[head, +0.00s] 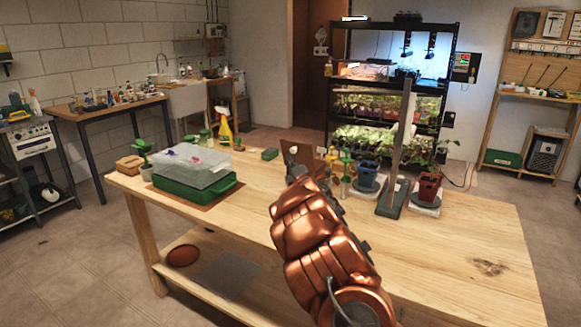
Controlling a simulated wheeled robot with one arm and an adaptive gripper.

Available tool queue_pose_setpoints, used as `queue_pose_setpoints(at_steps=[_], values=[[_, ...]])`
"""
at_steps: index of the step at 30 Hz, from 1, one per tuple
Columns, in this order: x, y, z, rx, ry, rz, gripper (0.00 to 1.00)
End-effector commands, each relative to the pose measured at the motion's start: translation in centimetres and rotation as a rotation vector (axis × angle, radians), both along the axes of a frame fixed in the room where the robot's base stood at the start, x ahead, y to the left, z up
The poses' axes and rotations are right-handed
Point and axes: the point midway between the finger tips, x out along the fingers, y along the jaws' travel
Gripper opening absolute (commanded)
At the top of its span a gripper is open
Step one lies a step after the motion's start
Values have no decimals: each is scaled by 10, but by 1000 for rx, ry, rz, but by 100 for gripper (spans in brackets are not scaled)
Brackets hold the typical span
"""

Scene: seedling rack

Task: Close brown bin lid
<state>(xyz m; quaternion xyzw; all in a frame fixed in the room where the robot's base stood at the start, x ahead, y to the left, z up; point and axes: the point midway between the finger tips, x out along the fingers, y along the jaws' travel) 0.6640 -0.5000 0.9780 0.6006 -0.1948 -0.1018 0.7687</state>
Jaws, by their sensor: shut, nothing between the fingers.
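A brown upright panel (300,134) stands on the workbench behind the end of my arm, and it looks like the raised lid of the brown bin. The bin's body below it is mostly hidden by my arm, so I cannot tell its exact shape. My gripper (293,152) is at the far end of my copper arm, in front of the panel. It looks small and partly covered by the arm, and it is shut with nothing in it. I cannot tell whether it touches the panel.
The wooden workbench (450,235) is clear at the front right. A green tray with a clear cover (195,180) stands left. A blue pot (368,173), a grey upright post (402,140) and a red pot (429,187) stand right of my arm.

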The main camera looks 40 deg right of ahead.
Motion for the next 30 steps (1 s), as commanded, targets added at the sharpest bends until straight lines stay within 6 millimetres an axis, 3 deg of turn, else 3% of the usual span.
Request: queue_pose_setpoints(at_steps=[12, 30], values=[[8, -26, 6, 2, 1, -3, 0], [9, -28, 10, 11, 2, -1, 0]])
